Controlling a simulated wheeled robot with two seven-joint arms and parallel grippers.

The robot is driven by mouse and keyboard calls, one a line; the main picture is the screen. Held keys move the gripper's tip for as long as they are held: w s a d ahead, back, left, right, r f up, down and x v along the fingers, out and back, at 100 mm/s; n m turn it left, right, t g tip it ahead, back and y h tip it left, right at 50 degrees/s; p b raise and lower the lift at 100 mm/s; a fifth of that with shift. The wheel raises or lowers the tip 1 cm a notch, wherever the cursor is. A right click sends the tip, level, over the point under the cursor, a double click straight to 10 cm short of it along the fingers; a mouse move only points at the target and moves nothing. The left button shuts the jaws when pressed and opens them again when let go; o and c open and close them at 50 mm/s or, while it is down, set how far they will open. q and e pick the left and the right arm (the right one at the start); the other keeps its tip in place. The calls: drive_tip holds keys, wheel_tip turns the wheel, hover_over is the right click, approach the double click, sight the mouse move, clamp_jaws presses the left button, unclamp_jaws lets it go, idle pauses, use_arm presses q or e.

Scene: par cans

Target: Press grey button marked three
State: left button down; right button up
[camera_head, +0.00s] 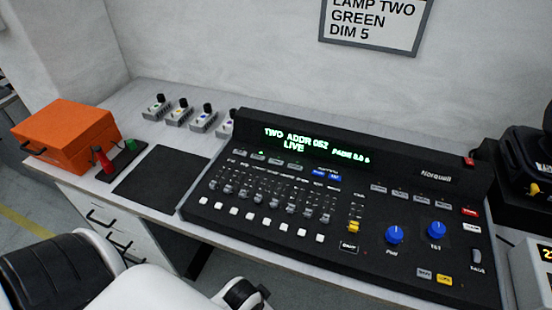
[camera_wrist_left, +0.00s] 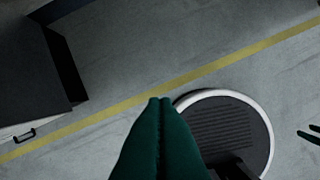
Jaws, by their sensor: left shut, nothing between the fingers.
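The black lighting console (camera_head: 340,215) lies on the table with its green-lit display reading "TWO ADDR 052 LIVE". A row of small grey buttons (camera_head: 275,160) sits below the display, and another grey row (camera_head: 399,193) is at the right. Their markings are too small to read, so I cannot tell which is marked three. My left gripper (camera_wrist_left: 160,101) shows in the left wrist view, its dark green fingers together and empty, over the floor away from the console. In the head view its fingers are not visible. Two dark prongs (camera_wrist_left: 310,134) at the wrist view's right edge may be my right gripper.
An orange case (camera_head: 65,135), a small black box with red and green levers (camera_head: 120,160) and a dark mat (camera_head: 160,182) lie left of the console. Several small grey units (camera_head: 180,113) stand behind. A sign (camera_head: 375,25) on the wall reads "LAMP TWO GREEN DIM 5".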

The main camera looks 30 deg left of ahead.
use_arm(q)
wheel_tip(320, 180, up, 17)
drive_tip(key=w+a+t+p, duration=0.1)
drive_tip(key=w+a+t, duration=0.1)
drive_tip(key=w+a+r+t+y, duration=0.1)
drive_tip(key=w+t, duration=0.1)
drive_tip(key=w, duration=0.2)
drive_tip(key=w+a+r+m+t+y, duration=0.1)
drive_tip(key=w+a+r+t, duration=0.1)
drive_tip(key=w, duration=0.2)
drive_tip(key=w+a+r+m+t+y, duration=0.1)
drive_tip(key=w+r+t, duration=0.1)
drive_tip(key=w, duration=0.2)
drive_tip(key=shift+w+a+r, duration=0.1)
drive_tip(key=shift+a+r, duration=0.1)
drive_tip(key=shift+a, duration=0.15)
drive_tip(key=w+d+r+m+t+h, duration=0.3)
drive_tip(key=w+r+m+t+h, duration=0.4)
drive_tip(key=w+r+m+h, duration=0.75)
drive_tip(key=w+a+f+m+g+y, duration=0.2)
drive_tip(key=a+f+m+g+y, duration=0.1)
drive_tip(key=a+m, duration=0.4)
drive_tip(key=w+a+f+m+g+y, duration=0.2)
drive_tip(key=a+f+m+g+y, duration=0.1)
drive_tip(key=a+f+m+g, duration=0.2)
drive_tip(key=a+m+g, duration=0.2)
drive_tip(key=m, duration=0.1)
drive_tip(key=shift+a, duration=0.35)
